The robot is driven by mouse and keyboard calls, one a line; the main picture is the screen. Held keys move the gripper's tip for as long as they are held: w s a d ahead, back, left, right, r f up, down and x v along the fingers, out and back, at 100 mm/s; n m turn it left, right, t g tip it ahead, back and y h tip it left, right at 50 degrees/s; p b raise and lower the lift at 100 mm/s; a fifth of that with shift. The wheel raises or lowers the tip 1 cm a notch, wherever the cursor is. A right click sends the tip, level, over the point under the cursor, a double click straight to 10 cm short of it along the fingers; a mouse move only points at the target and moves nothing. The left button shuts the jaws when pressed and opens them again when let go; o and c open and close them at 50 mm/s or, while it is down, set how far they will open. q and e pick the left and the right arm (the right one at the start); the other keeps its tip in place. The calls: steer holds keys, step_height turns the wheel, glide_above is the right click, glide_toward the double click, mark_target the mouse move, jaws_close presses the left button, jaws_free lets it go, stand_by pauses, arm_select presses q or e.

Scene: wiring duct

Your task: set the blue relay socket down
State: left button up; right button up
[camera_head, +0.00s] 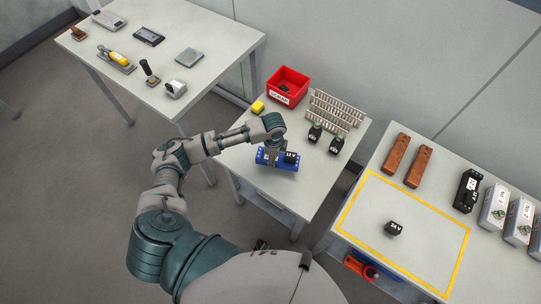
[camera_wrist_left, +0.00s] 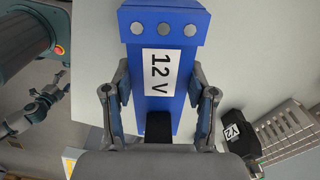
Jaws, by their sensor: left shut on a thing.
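The blue relay socket (camera_head: 263,157) is at the middle table, near its front left part. It has a white 12 V label and round silver spots along one end, clear in the left wrist view (camera_wrist_left: 187,60). My left gripper (camera_head: 277,150) comes down over it from the left. In the left wrist view its two fingers (camera_wrist_left: 162,100) press on both long sides of the socket. I cannot tell whether the socket's underside touches the table (camera_head: 310,190).
A red bin (camera_head: 287,86), a yellow block (camera_head: 257,107), a grey slotted duct (camera_head: 336,111) and two black labelled blocks (camera_head: 315,132) stand behind. On the right table, a black 24 V block (camera_head: 393,228) lies inside a yellow outline. The middle table's front right is clear.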

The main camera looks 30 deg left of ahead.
arm_select(q)
steer(key=shift+w+a+f, duration=0.1)
steer(key=shift+w+a, duration=0.25)
steer(key=shift+a, duration=0.2)
steer(key=shift+w+a+f, duration=0.1)
steer(key=shift+w+a, duration=0.25)
steer(key=shift+a, duration=0.3)
step_height(320, 180, down, 3)
steer(key=shift+f+b, duration=0.15)
steer(key=shift+b, duration=0.15)
steer(key=o, duration=1.2)
steer(key=shift+f, duration=0.1)
steer(key=shift+r, duration=0.4)
step_height(320, 180, up, 11)
steer(key=shift+r+p, duration=0.2)
steer(key=shift+p, duration=0.6)
arm_select(e)
steer(key=shift+s+d+f, duration=0.2)
steer(key=shift+s+d, duration=0.1)
steer(key=shift+s, duration=0.2)
steer(key=shift+s+d+f, duration=0.15)
steer(key=shift+s+d, duration=0.1)
steer(key=shift+s, duration=0.25)
